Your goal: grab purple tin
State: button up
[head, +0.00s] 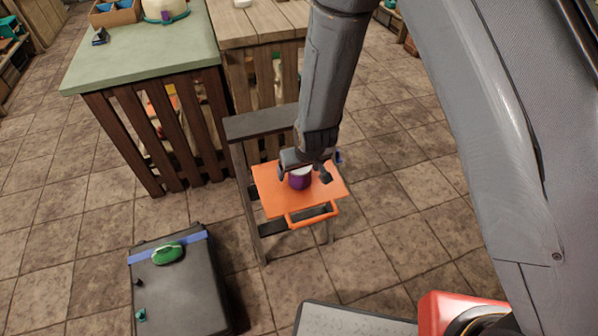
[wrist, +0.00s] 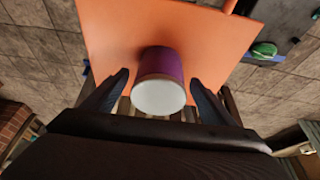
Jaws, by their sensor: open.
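The purple tin (head: 300,181) stands on an orange tray-like surface (head: 270,200) on a small dark stand. In the wrist view the purple tin (wrist: 162,68) has a pale round end facing the camera. My gripper (head: 306,176) is at the tin from above. In the wrist view my gripper (wrist: 161,90) is open, with one finger on each side of the tin and a visible gap beside it. The gripper's body hides part of the tin in the head view.
A dark case (head: 178,290) with a green object (head: 168,252) on it stands at the lower left. A green-topped slatted counter (head: 150,50) and a wooden slatted table (head: 260,25) stand behind. The tiled floor to the right of the stand is clear.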

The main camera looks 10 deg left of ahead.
jog(key=shift+w+a+f, duration=0.1)
jog(key=shift+w+f, duration=0.05)
jog(key=shift+f, duration=0.25)
jog(key=c, duration=1.3)
jog(key=shift+r, duration=0.1)
